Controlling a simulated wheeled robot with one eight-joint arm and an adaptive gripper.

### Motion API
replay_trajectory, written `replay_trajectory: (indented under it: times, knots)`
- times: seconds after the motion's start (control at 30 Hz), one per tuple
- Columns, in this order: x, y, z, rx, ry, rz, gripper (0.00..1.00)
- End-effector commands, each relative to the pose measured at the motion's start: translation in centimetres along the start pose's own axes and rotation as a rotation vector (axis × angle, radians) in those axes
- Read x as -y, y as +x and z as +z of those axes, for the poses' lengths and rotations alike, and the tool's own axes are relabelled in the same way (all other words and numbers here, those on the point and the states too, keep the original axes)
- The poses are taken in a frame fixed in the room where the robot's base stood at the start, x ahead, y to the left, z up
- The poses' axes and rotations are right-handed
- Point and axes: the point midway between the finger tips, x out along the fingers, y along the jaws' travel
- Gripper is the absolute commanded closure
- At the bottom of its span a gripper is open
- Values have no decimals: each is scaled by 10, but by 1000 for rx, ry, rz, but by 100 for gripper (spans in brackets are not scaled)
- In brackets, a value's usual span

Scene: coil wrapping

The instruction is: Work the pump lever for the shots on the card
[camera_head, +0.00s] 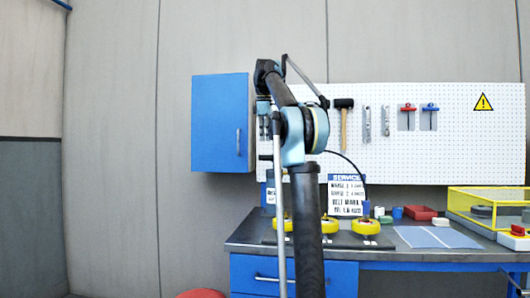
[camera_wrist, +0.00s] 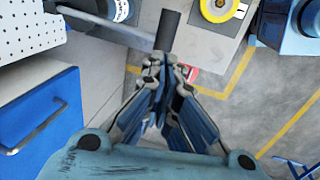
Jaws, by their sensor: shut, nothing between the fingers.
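A white card headed SERVICE (camera_head: 346,200) stands at the back of the bench; its smaller lines are too blurred to read surely. Three yellow round units (camera_head: 365,226) stand on the bench, the middle one partly behind my arm. In the wrist view a grey rod (camera_wrist: 105,24) runs in from the upper left, close to a dark cylindrical grip (camera_wrist: 168,30); it looks like the pump lever, but I cannot be sure. My gripper (camera_wrist: 157,70) is shut and empty, its tips just short of the grip. I cannot tell whether they touch.
A blue cabinet (camera_head: 219,123) and a pegboard (camera_head: 380,100) with hanging tools are on the wall. The bench (camera_head: 400,256) also holds a red bin (camera_head: 420,213) and a yellow-framed clear case (camera_head: 488,203). Yellow floor lines (camera_wrist: 240,72) show below my gripper.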

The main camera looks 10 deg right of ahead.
Motion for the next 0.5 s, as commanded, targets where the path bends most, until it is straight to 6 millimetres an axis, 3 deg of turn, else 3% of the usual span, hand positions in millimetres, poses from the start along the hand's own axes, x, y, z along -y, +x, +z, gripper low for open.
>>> replay_trajectory:
  times: [0.3, 0.5]
  knots:
    - [0, 40, 0, 0, 0, 0, 100]
    - [0, 54, 0, 0, 0, 0, 100]
